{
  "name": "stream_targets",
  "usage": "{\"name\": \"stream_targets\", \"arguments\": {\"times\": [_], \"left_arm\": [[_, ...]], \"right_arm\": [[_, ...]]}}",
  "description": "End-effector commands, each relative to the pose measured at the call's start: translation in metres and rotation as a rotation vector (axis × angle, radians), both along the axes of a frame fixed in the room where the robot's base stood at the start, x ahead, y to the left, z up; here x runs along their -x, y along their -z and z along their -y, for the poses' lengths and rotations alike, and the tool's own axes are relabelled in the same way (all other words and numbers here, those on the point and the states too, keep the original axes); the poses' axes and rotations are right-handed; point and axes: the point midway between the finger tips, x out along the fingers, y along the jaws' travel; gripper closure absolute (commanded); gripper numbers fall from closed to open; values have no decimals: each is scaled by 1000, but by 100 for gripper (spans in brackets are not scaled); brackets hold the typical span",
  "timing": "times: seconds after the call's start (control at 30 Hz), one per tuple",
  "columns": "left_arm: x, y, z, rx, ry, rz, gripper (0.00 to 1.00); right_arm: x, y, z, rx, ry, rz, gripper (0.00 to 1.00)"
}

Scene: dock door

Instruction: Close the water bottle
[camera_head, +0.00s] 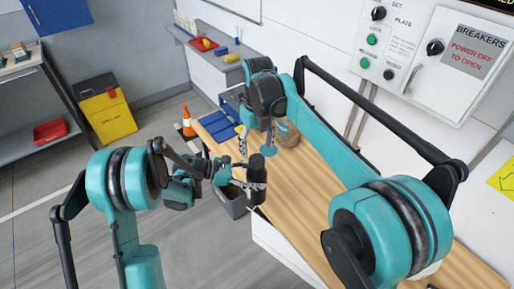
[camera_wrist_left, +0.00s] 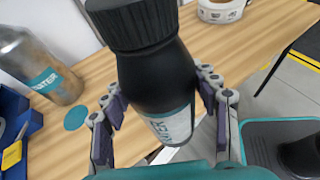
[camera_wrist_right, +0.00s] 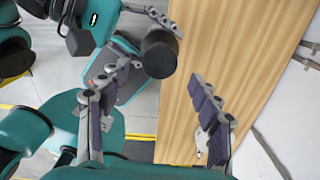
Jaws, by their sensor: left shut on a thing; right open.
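The water bottle (camera_head: 257,178) is black and narrows toward a ribbed black cap (camera_wrist_left: 130,22) at its top. Its lower part carries a white and teal label (camera_wrist_left: 172,125). My left gripper (camera_head: 248,186) is shut around the bottle's body and holds it beside the bench edge. The cap sits on the bottle's neck; I cannot tell how tight it is. My right gripper (camera_head: 256,143) is open and empty, above the bottle.
The wooden bench (camera_head: 305,205) is largely bare in the middle. A metallic container with a teal label (camera_wrist_left: 40,65) and a flat teal disc (camera_wrist_left: 76,117) are at its far end, near blue bins (camera_head: 217,126).

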Motion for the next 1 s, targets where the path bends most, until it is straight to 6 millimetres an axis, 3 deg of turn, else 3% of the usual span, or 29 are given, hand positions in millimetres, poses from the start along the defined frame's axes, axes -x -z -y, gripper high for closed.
{"name": "stream_targets", "arguments": {"times": [0.17,0.37,1.0], "left_arm": [[0,0,0,1,0,0,100],[0,0,0,1,0,0,100],[0,0,0,1,0,0,100]], "right_arm": [[0,0,0,0,-28,0,40],[0,-2,0,0,-295,3,40],[0,-14,0,0,-1854,16,40]]}}
